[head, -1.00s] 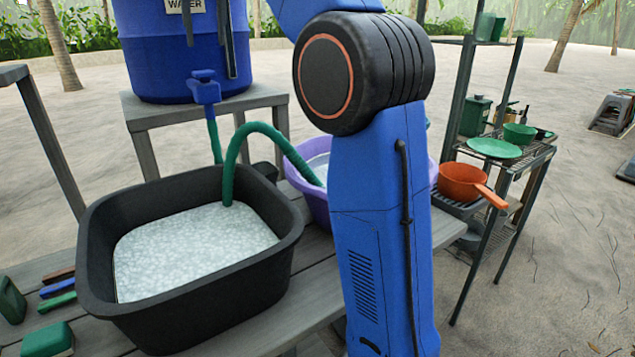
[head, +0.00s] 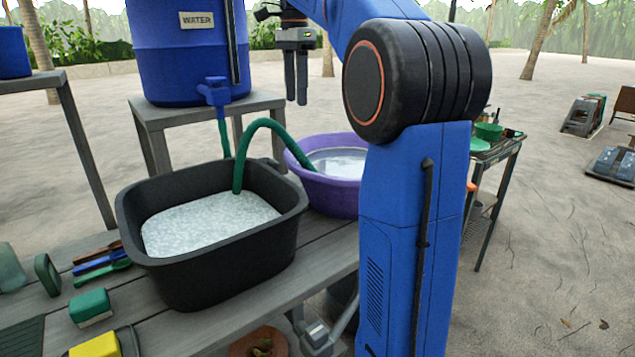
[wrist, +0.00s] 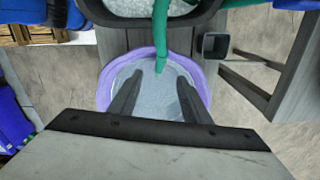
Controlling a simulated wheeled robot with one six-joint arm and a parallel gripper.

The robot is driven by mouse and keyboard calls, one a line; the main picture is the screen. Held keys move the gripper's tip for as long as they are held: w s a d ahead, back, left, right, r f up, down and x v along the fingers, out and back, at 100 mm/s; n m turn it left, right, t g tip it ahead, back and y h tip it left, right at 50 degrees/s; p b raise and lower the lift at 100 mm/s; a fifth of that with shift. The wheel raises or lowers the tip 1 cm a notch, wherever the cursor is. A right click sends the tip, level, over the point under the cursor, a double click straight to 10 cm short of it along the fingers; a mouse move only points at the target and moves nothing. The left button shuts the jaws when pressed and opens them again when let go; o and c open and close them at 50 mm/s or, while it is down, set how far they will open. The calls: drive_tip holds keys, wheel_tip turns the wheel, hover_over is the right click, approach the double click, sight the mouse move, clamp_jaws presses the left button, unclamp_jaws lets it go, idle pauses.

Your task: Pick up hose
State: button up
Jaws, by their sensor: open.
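The green hose (head: 241,160) arches from the black tub (head: 215,275) over its rim and down into the purple basin (head: 342,200) in the head view. Contact is not visible.
A blue water drum (head: 185,60) with a blue tap (head: 214,92) stands on a grey stand (head: 180,115) behind the tub. Brushes (head: 100,263) and a yellow sponge (head: 95,346) lie on the wooden table (head: 265,305). A metal rack (head: 495,160) stands at right.

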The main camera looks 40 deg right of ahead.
sight(297, 148)
wheel_tip(297, 148, down, 16)
drive_tip(key=shift+w+r, duration=0.1)
drive_tip(key=shift+w, duration=0.05)
idle(0.6)
drive_tip(key=shift+c, duration=0.6)
drive_tip(key=c, duration=0.9)
drive_tip(key=shift+c, duration=0.4)
drive_tip(key=shift+r, duration=0.15)
wheel_tip(297, 148, up, 18)
